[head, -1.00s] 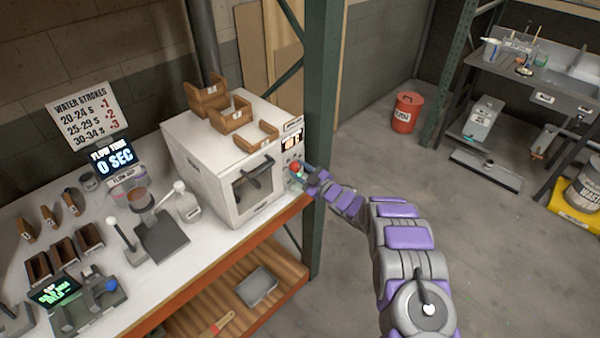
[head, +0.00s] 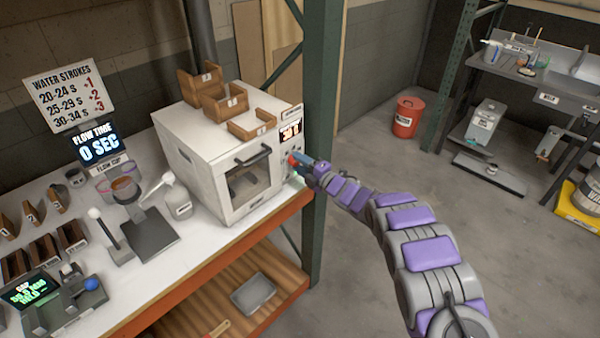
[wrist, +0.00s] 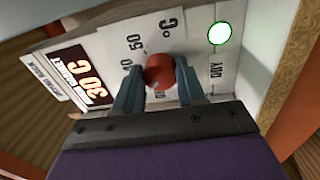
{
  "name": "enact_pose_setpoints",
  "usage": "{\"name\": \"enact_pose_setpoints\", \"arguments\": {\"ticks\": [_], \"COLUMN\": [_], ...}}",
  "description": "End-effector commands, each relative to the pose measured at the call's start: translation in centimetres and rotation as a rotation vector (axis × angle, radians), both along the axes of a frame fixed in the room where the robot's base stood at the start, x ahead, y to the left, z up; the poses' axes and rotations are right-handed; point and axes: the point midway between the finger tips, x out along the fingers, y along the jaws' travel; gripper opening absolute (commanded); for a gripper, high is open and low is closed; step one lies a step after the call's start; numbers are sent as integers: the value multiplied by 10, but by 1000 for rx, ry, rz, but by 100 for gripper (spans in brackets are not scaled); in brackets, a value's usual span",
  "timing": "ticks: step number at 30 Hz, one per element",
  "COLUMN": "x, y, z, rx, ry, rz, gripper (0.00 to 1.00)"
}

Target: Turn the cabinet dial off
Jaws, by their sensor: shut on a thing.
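The white cabinet (head: 215,165) stands on the bench, its glass-windowed door facing front. The red dial (wrist: 160,71) is on its control panel, between my gripper's two fingers in the wrist view. My gripper (wrist: 160,82) is shut on the dial. In the head view my gripper (head: 303,163) reaches the panel from the right and hides most of the dial. Temperature marks, including 50 and °C, surround the dial; some are hidden by the fingers. The cabinet display (wrist: 82,77) reads 30 C. A green round light (wrist: 221,33) is lit beside the dial.
A green rack post (head: 322,140) stands close behind my gripper. Wooden holders (head: 228,103) sit on the cabinet. A flow cup stand, bottle and scale crowd the bench to the left. Open floor lies right, with a red bin (head: 407,118) farther back.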

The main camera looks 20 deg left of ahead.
Motion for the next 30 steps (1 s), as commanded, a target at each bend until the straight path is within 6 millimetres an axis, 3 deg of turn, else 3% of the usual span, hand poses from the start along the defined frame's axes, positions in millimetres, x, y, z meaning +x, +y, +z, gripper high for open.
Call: {"name": "enact_pose_setpoints", "arguments": {"ticks": [1, 15, 30], "x": [-2, -1, -2], "y": [1, 1, 3], "z": [-9, -7, -9], "rx": [-24, -173, -232], "ry": [-38, -384, -521], "rz": [4, 5, 10], "gripper": [9, 9, 9]}}
